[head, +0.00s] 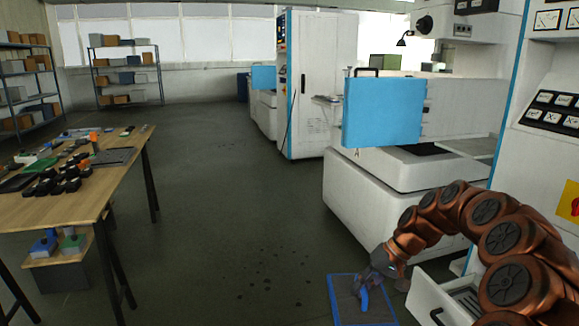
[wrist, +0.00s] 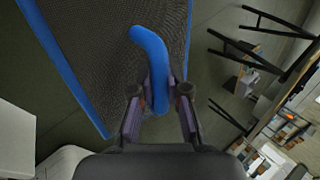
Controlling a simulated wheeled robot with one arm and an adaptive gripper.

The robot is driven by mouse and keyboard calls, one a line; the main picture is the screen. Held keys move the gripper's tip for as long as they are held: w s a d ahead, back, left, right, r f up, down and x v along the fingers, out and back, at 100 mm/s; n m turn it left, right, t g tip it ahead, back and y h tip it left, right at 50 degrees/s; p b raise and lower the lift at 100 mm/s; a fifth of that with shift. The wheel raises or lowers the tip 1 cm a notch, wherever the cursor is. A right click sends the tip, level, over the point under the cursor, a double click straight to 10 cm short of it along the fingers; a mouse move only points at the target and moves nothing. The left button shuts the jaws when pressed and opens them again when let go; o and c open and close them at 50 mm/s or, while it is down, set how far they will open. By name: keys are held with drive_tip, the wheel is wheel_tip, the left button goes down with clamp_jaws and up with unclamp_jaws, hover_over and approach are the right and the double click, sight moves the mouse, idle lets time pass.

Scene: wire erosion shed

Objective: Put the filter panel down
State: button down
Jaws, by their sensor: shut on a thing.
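The filter panel (head: 345,291) is a dark mesh sheet with a blue frame and a blue handle. In the head view it is at the bottom, right of centre, by the open drawer. My gripper (head: 375,279) is over it, shut on the blue handle. In the wrist view the panel (wrist: 95,35) fills the upper left, and my gripper (wrist: 161,98) has its two fingers on either side of the curved handle (wrist: 150,48). I cannot tell whether the panel touches the floor. The lower right of the panel is cut off or hidden in the head view.
An open white drawer (head: 437,300) is right of the panel, below the white machine (head: 365,205). A wooden table (head: 75,195) with small parts stands at the left. The dark floor (head: 220,200) between them is clear, with some dark spots near the panel.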

wheel_tip(320, 180, up, 17)
drive_tip(key=s+p, duration=0.2)
drive_tip(key=p, duration=2.1)
drive_tip(key=shift+s+p, duration=0.15)
drive_tip(key=shift+p, duration=0.15)
